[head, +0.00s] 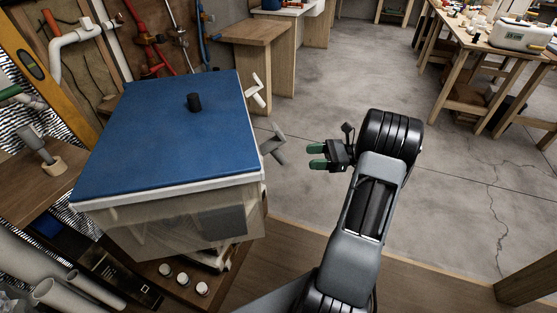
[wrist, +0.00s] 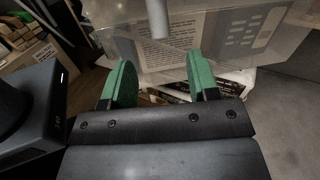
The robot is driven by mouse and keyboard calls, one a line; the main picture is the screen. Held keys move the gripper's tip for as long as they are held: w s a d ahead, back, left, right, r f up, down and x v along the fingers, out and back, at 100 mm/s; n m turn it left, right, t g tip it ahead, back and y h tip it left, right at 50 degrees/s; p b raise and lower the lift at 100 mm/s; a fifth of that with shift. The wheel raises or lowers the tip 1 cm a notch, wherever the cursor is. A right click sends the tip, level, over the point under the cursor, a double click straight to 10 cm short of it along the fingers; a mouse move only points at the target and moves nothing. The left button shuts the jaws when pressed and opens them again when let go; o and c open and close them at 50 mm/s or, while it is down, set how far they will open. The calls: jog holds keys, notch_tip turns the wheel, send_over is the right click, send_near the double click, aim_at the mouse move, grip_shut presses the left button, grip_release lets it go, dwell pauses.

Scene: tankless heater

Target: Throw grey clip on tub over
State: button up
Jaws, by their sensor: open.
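The tub (head: 180,222) is a clear box with a blue lid (head: 160,140) and a white rim, standing on a wooden surface. The grey clip (head: 272,145) sticks out from the tub's right side, near its front corner. A white clip (head: 257,91) sticks out farther back on that side. My gripper (head: 318,157), with green fingers, is open and empty, to the right of the grey clip and apart from it. In the wrist view a grey bar, seemingly the grey clip (wrist: 160,18), hangs at the top, between and beyond the spread fingers (wrist: 160,75).
White pipes (head: 62,285) lie at the lower left. A wooden bench (head: 258,35) is behind the tub. Open concrete floor (head: 330,75) lies behind my arm. A cluttered table (head: 480,30) stands at the far right.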

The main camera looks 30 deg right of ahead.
aim_at(280, 158)
jog(key=b+x, duration=0.1)
jog(key=x, duration=0.9)
jog(key=shift+a, duration=0.4)
grip_shut()
